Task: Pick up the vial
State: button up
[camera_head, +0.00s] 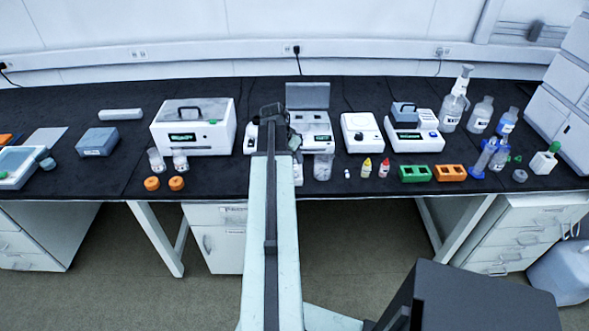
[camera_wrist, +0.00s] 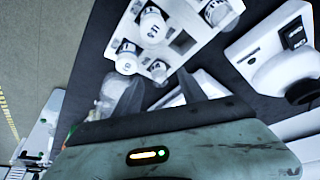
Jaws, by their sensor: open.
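I cannot tell which one the task means. My gripper (camera_wrist: 160,92) is open, with its fingers just below the block and nothing seen between them. In the head view my gripper (camera_head: 274,122) is a dark shape over the bench, and my arm hides much of what lies beneath it.
The black bench (camera_head: 100,98) is crowded. A white instrument (camera_head: 195,128) stands left of my arm, and an open-lidded device (camera_head: 309,122) and a clear beaker (camera_head: 323,167) stand right. Dropper bottles, a green rack (camera_head: 414,174) and an orange rack (camera_head: 451,173) line the front.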

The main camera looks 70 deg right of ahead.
jog(key=shift+b+x, duration=0.35)
jog(key=shift+x, duration=0.7)
jog(key=shift+w+a+r, duration=0.1)
grip_shut()
notch_tip(320, 180, up, 10)
jog(key=p, duration=1)
